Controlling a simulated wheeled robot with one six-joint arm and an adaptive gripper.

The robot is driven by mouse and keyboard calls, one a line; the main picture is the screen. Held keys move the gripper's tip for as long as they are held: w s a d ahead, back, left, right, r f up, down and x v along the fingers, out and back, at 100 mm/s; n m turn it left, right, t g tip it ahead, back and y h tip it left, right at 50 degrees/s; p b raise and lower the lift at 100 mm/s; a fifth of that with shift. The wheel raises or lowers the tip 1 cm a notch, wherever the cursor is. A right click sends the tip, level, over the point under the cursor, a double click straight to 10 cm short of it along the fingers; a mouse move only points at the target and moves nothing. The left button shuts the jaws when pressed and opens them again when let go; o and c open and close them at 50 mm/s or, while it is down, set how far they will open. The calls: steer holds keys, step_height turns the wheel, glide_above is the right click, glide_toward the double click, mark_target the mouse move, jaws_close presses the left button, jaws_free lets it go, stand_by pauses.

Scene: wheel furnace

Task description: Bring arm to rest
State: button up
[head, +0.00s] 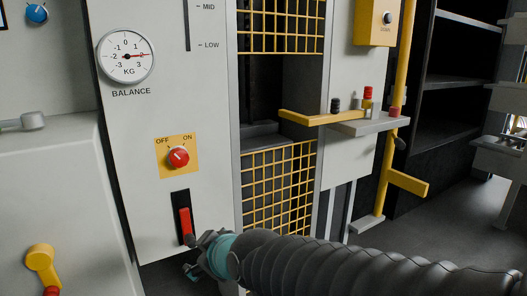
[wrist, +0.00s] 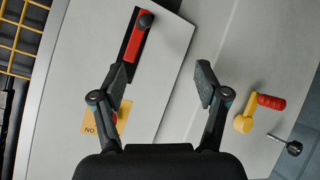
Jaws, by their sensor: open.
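My gripper (head: 193,257) is low in the head view, in front of the grey cabinet panel (head: 135,130), at the end of my dark ribbed arm. In the wrist view my gripper (wrist: 163,77) is open, with nothing between its two fingers. A red lever (head: 185,220) in a black slot is just above my gripper in the head view. In the wrist view the red lever (wrist: 136,42) lies beyond the left finger, and contact cannot be told. The left finger partly hides the yellow switch plate (wrist: 97,120).
A red OFF/ON knob (head: 178,157) is above the lever, below a balance dial (head: 126,56). A yellow crank with a red grip (head: 40,258) is at lower left. Yellow mesh (head: 280,185), a yellow bar (head: 310,118) and a small shelf (head: 368,127) are to the right. Floor shows at right.

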steer(key=s+d+m+g+h+p, duration=0.1)
steer(key=s+d+m, duration=0.3)
steer(key=d, duration=0.5)
steer(key=s+d+m+g+h+p, duration=0.1)
steer(key=s+d+m+h+p, duration=0.1)
steer(key=d, duration=0.8)
steer(key=s+d+r+m+g+h+p, duration=0.1)
steer(key=s+d+m+h+p, duration=0.1)
steer(key=s+d+m, duration=0.5)
steer(key=shift+s+d+h+p, duration=0.35)
steer(key=shift+d+h, duration=0.55)
steer(key=shift+d, duration=0.25)
